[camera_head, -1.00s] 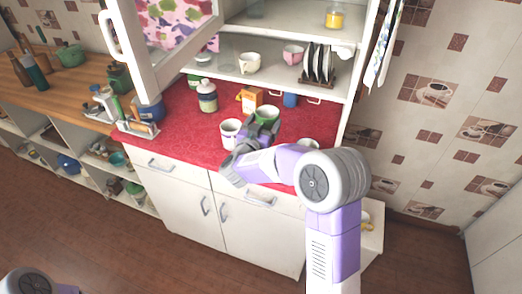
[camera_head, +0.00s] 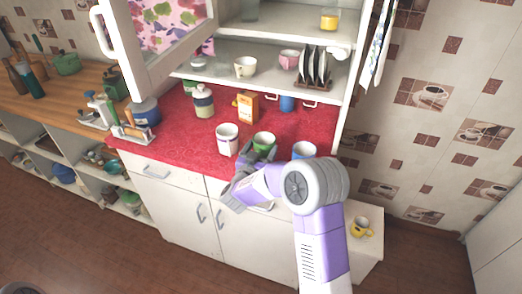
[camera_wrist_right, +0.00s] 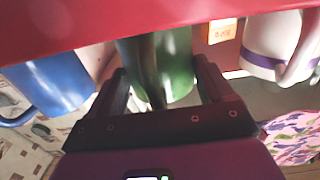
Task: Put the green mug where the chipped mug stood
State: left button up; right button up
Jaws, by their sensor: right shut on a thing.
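The green mug (camera_head: 264,139) is between the fingers of my right gripper (camera_head: 262,152), near the front of the red counter. In the right wrist view the dark fingers (camera_wrist_right: 165,92) are on either side of the green mug (camera_wrist_right: 160,65). I cannot tell whether it touches the counter. A white mug (camera_head: 227,139) stands to its left; the right wrist view shows its purple band (camera_wrist_right: 275,62). A blue-and-white mug (camera_head: 303,150) stands to its right, partly behind my arm. No chip shows on any mug, so I cannot tell which is chipped. My left gripper is out of view.
Behind are an orange box (camera_head: 247,106), a blue cup (camera_head: 287,103) and a lidded jar (camera_head: 203,101). The shelf above holds a white cup (camera_head: 245,67), a pink mug (camera_head: 289,59) and a plate rack (camera_head: 314,85). A yellow mug (camera_head: 361,227) stands low at right. An open cabinet door (camera_head: 150,65) hangs at left.

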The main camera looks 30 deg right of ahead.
jog(key=o, duration=1.1)
jog(key=shift+f, duration=0.15)
jog(key=shift+o, duration=0.2)
jog(key=shift+r, duration=0.25)
jog(key=p+v, duration=0.1)
jog(key=v, duration=1.1)
jog(key=shift+s+f, duration=0.1)
jog(key=shift+f, duration=0.05)
